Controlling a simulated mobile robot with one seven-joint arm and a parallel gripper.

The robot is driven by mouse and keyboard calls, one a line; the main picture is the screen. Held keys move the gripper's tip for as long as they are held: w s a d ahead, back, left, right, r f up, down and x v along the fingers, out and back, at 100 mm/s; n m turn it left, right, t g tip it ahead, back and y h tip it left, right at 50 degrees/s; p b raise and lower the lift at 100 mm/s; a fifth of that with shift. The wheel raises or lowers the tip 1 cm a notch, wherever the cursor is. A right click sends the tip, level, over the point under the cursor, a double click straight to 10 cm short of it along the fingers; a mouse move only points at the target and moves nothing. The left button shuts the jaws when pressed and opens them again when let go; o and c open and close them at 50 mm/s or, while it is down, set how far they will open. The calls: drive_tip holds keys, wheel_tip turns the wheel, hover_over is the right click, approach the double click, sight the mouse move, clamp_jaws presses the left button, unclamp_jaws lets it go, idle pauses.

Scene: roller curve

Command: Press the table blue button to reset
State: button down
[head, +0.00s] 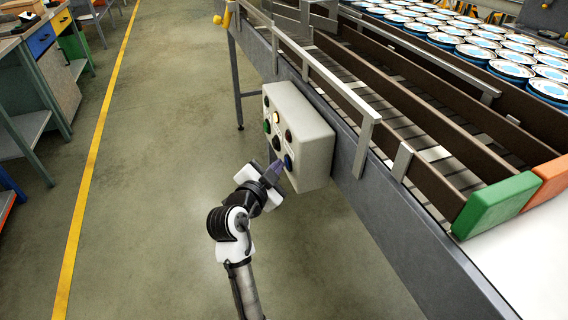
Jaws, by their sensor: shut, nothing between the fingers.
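A blue button (288,162) sits at the lower right of a grey-white control box (312,146) fixed to the side of the conveyor table. The same face carries a green button (267,127), a lit pale button (276,117), a red button (288,135) and a black button (277,143). My gripper (274,168) is shut and empty, its fingertips pointing up and right at the box, just left of the blue button. I cannot tell whether the tips touch the button or the box.
The conveyor table (385,215) with metal rails fills the right side, with many round tins (510,70) on it. A green block (496,204) and an orange block (552,178) stand at its near end. Workbenches (58,75) line the left. The floor between is clear.

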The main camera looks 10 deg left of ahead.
drive_tip(key=shift+a, duration=0.1)
drive_tip(key=shift+s+a+b, duration=0.45)
drive_tip(key=shift+a+b, duration=0.05)
drive_tip(key=shift+a, duration=0.1)
drive_tip(key=shift+s+a+b, duration=0.5)
drive_tip(key=shift+s+a, duration=0.25)
drive_tip(key=shift+a, duration=0.3)
drive_tip(key=shift+s+a+b, duration=0.45)
drive_tip(key=shift+s+a, duration=0.25)
drive_tip(key=shift+a, duration=0.35)
